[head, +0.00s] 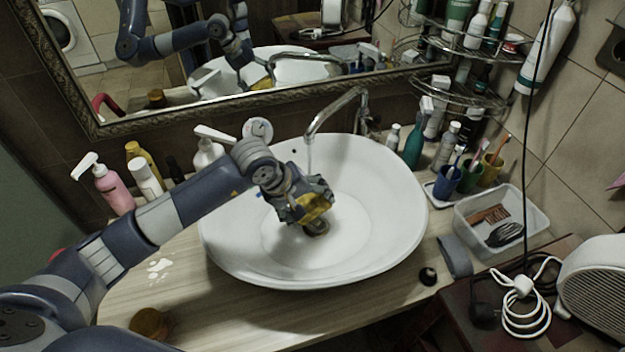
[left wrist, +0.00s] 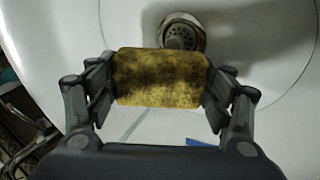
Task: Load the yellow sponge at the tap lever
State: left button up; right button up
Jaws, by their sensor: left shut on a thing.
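The yellow sponge (left wrist: 162,78) is held between the two fingers of my left gripper (left wrist: 160,90), with dark dirty patches across its face. In the head view the sponge (head: 318,207) shows at the tip of my left gripper (head: 305,205), inside the white basin (head: 385,225) and above the drain. The curved metal tap (head: 335,112) stands behind the basin, its spout end just above and behind the gripper. A thin pale stream seems to hang below the spout. I cannot make out the lever clearly. My right gripper is not in view.
A pink pump bottle (head: 113,188) and other bottles stand left of the basin. Toothbrush cups (head: 447,180), a clear tray (head: 500,222) and a fan heater (head: 597,285) are at the right. A mirror (head: 270,50) spans the wall behind. An amber round object (head: 150,323) sits at the front left.

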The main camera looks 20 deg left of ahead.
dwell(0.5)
pick_arm(q)
jog(key=shift+s+r, duration=0.25)
jog(key=shift+s+d+r+p, duration=0.2)
jog(key=shift+s+r+p, duration=0.1)
jog(key=shift+s+r, duration=0.4)
jog(key=shift+s+d+r+p, duration=0.25)
jog(key=shift+s+r, duration=0.2)
jog(key=shift+s, duration=0.35)
jog(key=shift+s+d+r+p, duration=0.15)
jog(key=shift+s+r+p, duration=0.2)
jog(key=shift+s+r, duration=0.35)
jog(key=shift+f, duration=0.1)
